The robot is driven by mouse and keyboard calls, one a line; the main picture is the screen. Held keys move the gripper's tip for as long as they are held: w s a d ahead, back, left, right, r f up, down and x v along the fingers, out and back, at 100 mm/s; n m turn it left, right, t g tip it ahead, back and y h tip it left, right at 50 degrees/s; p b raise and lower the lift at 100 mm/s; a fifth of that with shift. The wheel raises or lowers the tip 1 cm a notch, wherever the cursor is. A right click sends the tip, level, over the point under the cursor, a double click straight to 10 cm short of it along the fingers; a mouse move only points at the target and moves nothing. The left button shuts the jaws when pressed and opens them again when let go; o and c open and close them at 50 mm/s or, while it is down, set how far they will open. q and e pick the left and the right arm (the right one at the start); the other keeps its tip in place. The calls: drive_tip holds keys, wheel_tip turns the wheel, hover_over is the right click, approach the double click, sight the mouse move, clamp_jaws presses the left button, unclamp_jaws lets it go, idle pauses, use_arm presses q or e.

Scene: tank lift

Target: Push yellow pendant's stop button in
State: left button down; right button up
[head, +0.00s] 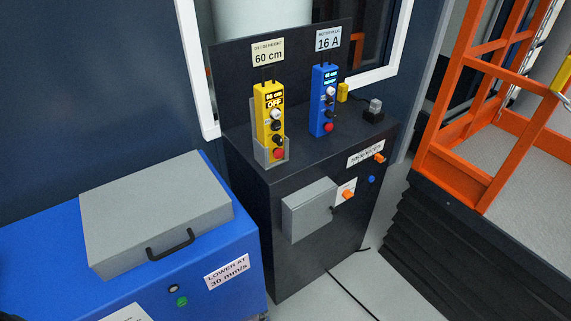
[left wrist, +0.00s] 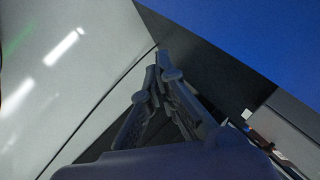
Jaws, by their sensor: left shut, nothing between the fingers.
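The yellow pendant (head: 264,98) stands upright in a grey holder (head: 261,157) at the front left of the black cabinet top. Its display reads OFF, with several knobs below. Its red stop button (head: 278,153) is at the bottom of its face; I cannot tell whether it is in or out. My left gripper (left wrist: 160,68) is shut and empty in the left wrist view, apart from the pendant, which does not show there. In the head view only a dark bit at the left edge may be part of my left arm. My right gripper is not in view.
A blue pendant (head: 316,105) with a red button stands to the right on the black cabinet (head: 262,235). A blue cabinet (head: 222,296) with a grey handled lid (head: 155,210) is at front left. An orange-railed lift (head: 437,165) stands at right. A cable lies on the floor.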

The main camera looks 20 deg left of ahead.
use_arm(q)
drive_tip(key=w+d+r+m+t, duration=0.1)
drive_tip(key=w+r+m+t, duration=0.1)
drive_tip(key=w+r, duration=0.55)
drive_tip(key=w+d+r+m+t, duration=0.1)
drive_tip(key=w+r+t, duration=0.25)
drive_tip(key=r, duration=0.75)
drive_tip(key=w+r+m+t+y, duration=0.1)
drive_tip(key=w+r+t, duration=0.1)
drive_tip(key=r, duration=0.8)
drive_tip(key=w+r+m+t, duration=0.1)
drive_tip(key=w+r+t, duration=0.1)
drive_tip(key=r, duration=0.8)
drive_tip(key=shift+w+d+m+y, duration=0.25)
drive_tip(key=shift+d+m+y, duration=0.15)
drive_tip(key=p, duration=0.2)
approach(279, 153)
drive_tip(key=w+d+f, duration=0.2)
drive_tip(key=w+d, duration=0.3)
drive_tip(key=w+a, duration=0.2)
drive_tip(key=a, duration=0.1)
drive_tip(key=shift+w+a+r+p, duration=0.1)
drive_tip(key=shift+a+r+p, duration=0.05)
drive_tip(key=shift+a+p, duration=0.2)
drive_tip(key=shift+d, duration=0.1)
